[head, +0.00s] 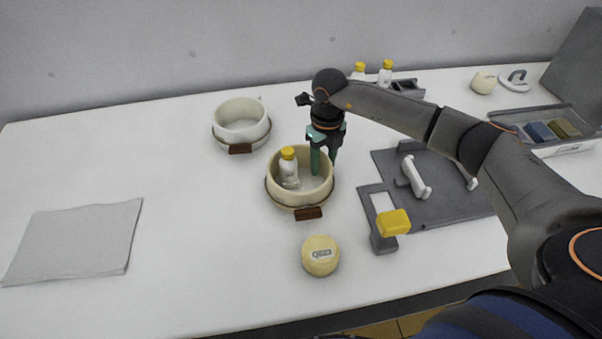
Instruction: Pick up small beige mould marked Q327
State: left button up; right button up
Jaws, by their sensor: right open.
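A small round beige mould (320,262) with a label on it stands on the table in front of the cream pot. The label starts with Q; the rest is too small to read surely. My right gripper (322,168) points down at the back right rim of the cream pot (279,196), behind the mould and apart from it. Its green fingers are open, and I see nothing between them. I cannot tell whether they touch the pot. My left gripper is not in view.
The pot holds a yellow-capped white bottle (288,168) and a small pale item. Another cream pot (240,113) stands behind left. A grey tray (445,208), a yellow block (393,222) and a beige rounded item (483,82) are right. A grey cloth (75,242) lies left; the table between is clear.

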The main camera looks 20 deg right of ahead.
jog(key=shift+f, duration=0.15)
grip_shut()
dwell(1.4)
